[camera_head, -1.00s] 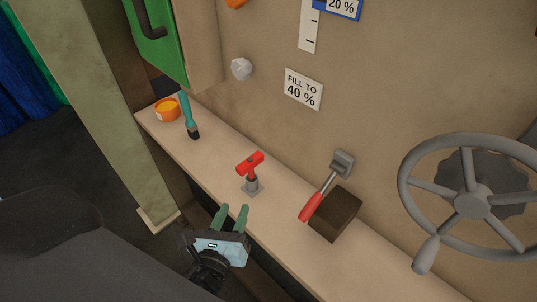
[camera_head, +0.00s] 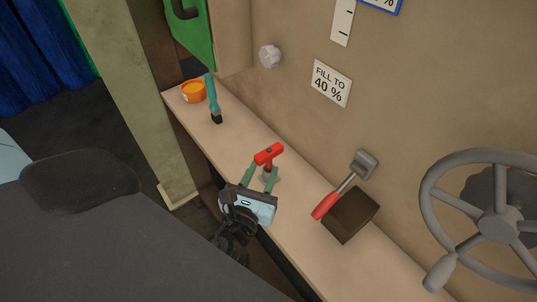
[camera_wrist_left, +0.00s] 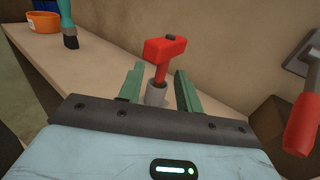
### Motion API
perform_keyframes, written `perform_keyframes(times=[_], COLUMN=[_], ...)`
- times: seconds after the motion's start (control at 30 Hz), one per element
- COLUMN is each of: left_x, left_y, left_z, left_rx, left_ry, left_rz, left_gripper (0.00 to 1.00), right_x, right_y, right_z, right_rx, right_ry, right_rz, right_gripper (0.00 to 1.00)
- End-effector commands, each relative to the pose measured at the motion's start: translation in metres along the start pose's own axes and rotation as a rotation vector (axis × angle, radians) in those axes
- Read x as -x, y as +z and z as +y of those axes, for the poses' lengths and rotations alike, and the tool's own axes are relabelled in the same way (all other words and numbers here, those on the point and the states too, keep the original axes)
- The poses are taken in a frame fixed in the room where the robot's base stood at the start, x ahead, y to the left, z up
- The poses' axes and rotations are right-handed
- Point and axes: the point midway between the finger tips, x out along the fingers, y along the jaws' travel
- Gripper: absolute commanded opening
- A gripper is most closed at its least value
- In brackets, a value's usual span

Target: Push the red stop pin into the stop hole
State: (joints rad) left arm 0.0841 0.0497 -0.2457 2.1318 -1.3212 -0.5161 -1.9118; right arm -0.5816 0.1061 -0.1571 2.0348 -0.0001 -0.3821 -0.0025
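The red stop pin (camera_head: 268,154), with a T-shaped head, stands upright in a grey socket on the beige ledge; it also shows in the left wrist view (camera_wrist_left: 163,52). The grey socket (camera_wrist_left: 156,95) is partly hidden by my gripper in the head view. My left gripper (camera_head: 260,175) is open, its green fingers apart on either side of the pin's lower part as seen in the head view. In the left wrist view the gripper (camera_wrist_left: 159,86) has the pin and socket between its fingers, with gaps visible. How deep the pin sits cannot be told. My right gripper is not in view.
A red-handled lever (camera_head: 325,204) stands by a dark square opening (camera_head: 352,214) to the right. A grey handwheel (camera_head: 497,225) is further right. An orange tub (camera_head: 193,92) and a teal brush (camera_head: 213,98) are on the ledge's left end. The ledge between brush and pin is clear.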

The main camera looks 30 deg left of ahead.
Motion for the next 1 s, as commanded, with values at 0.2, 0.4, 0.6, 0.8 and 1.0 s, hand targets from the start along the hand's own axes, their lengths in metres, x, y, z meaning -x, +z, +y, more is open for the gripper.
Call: perform_keyframes(times=[0.2,0.4,0.6,0.8,1.0], left_x=[-0.032,-0.041,-0.041,-0.041,-0.041], left_y=[0.004,0.003,0.003,0.003,0.003], left_z=[-0.004,-0.003,-0.003,-0.003,-0.003], left_rx=[0.0,0.0,0.0,0.0,0.0], left_ry=[0.001,0.0,0.0,0.0,0.0], left_rz=[-0.004,-0.001,-0.001,-0.001,-0.002], left_gripper=[0.35,0.35,0.31,0.05,0.0], right_x=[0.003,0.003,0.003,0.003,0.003], right_y=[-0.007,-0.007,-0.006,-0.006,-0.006], right_z=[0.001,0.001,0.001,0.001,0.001], right_rx=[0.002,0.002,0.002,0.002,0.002], right_ry=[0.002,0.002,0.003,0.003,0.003], right_rz=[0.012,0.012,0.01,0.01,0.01], right_gripper=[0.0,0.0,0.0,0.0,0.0])
